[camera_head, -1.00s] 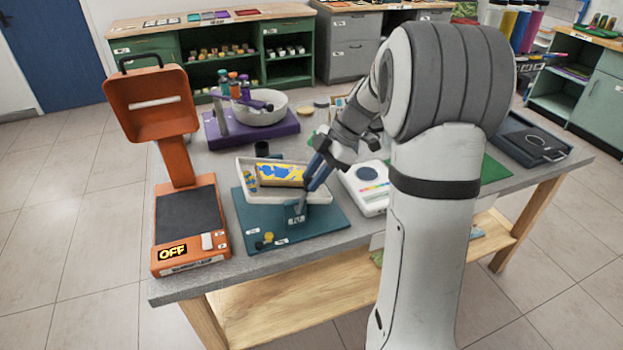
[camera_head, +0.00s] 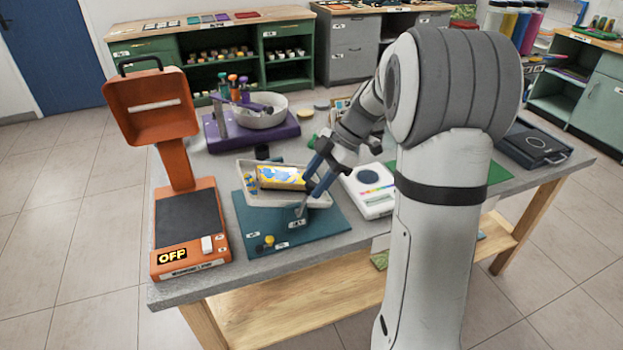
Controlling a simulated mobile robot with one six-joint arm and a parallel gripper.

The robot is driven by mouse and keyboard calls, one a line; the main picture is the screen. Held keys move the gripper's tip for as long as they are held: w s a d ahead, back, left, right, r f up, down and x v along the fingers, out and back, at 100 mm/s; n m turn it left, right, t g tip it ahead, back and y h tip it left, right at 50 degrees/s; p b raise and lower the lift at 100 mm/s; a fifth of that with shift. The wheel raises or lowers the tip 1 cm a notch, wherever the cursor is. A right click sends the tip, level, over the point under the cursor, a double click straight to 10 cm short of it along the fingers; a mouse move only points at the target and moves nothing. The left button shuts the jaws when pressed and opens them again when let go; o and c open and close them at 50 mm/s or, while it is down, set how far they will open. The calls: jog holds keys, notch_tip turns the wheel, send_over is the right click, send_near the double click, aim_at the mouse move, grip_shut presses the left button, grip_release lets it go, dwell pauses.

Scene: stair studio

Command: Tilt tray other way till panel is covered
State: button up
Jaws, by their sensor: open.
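A pale shallow tray (camera_head: 270,199) sits over a teal base mat (camera_head: 325,226) near the middle of the table. Inside it lies a panel (camera_head: 283,177) with patches of yellow, blue and white, so its surface is mixed, not one colour. Small blue and yellow bits (camera_head: 250,184) lie at the tray's left end. My gripper (camera_head: 310,187) is at the tray's right end, its blue fingers apart and pointing down-left. The fingers hide part of that end, and I cannot tell whether they touch the rim.
An orange press-like device (camera_head: 185,225) marked OFF stands left of the mat. A purple stand with a white bowl (camera_head: 262,109) is behind the tray. A white scale (camera_head: 370,188) stands close to the right of my gripper. A dark flat case (camera_head: 532,143) is at the far right.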

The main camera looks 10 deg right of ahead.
jog(key=v, duration=0.7)
jog(key=shift+d+r, duration=0.25)
jog(key=shift+r, duration=0.1)
jog(key=s+a+f+m+t+h, duration=0.1)
jog(key=s+a+m+h, duration=0.1)
jog(key=s+m, duration=0.4)
jog(key=s+a+f+m+t+h, duration=0.1)
jog(key=s+f+m+h, duration=0.1)
jog(key=s+m, duration=0.5)
jog(key=s+a+f+m+t+h, duration=0.1)
jog(key=s+a+m+h, duration=0.1)
jog(key=s+m, duration=0.4)
jog(key=s+h, duration=0.1)
jog(key=s, duration=0.2)
jog(key=shift+a+f, duration=0.35)
dwell(4.4)
